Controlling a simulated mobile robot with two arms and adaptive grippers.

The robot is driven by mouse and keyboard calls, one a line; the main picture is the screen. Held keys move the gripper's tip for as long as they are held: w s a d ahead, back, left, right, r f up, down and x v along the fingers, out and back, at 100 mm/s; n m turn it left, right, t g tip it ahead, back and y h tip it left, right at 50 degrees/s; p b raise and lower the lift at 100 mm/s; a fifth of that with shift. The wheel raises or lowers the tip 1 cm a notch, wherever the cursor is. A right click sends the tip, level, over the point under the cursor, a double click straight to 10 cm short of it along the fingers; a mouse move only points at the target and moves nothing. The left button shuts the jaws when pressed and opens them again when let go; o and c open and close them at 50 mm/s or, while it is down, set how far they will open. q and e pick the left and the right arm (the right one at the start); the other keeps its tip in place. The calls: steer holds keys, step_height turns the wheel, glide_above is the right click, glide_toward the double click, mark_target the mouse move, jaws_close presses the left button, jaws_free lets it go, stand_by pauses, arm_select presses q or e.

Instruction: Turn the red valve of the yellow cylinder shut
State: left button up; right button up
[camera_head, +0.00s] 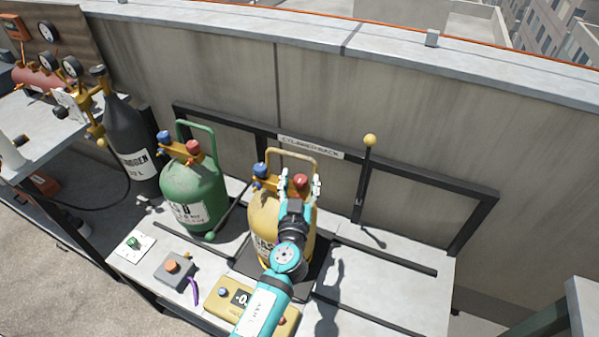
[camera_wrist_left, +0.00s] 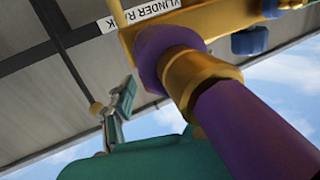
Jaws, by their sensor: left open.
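The yellow cylinder (camera_head: 262,214) stands upright on the bench, with a tan handle and a brass manifold on top. Its red valve (camera_head: 300,180) is on the right of the manifold and its blue valve (camera_head: 261,170) on the left. My left gripper (camera_head: 302,186) is open, with its fingers around or just in front of the red valve; contact cannot be told. In the left wrist view one finger (camera_wrist_left: 119,108) shows beside the yellow manifold (camera_wrist_left: 215,18), with a brass fitting (camera_wrist_left: 200,75) and purple hose close in front. The red valve does not show there. My right gripper is not in view.
A green cylinder (camera_head: 192,190) with its own blue and red valves stands to the left, and a dark cylinder (camera_head: 130,145) beyond. A yellow scale box (camera_head: 222,300) and a grey box with an orange button (camera_head: 176,270) are in front.

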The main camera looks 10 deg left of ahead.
arm_select(q)
steer(key=shift+s, duration=0.1)
steer(key=shift+c, duration=1)
jaws_close()
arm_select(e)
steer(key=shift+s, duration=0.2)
arm_select(q)
steer(key=shift+r, duration=0.1)
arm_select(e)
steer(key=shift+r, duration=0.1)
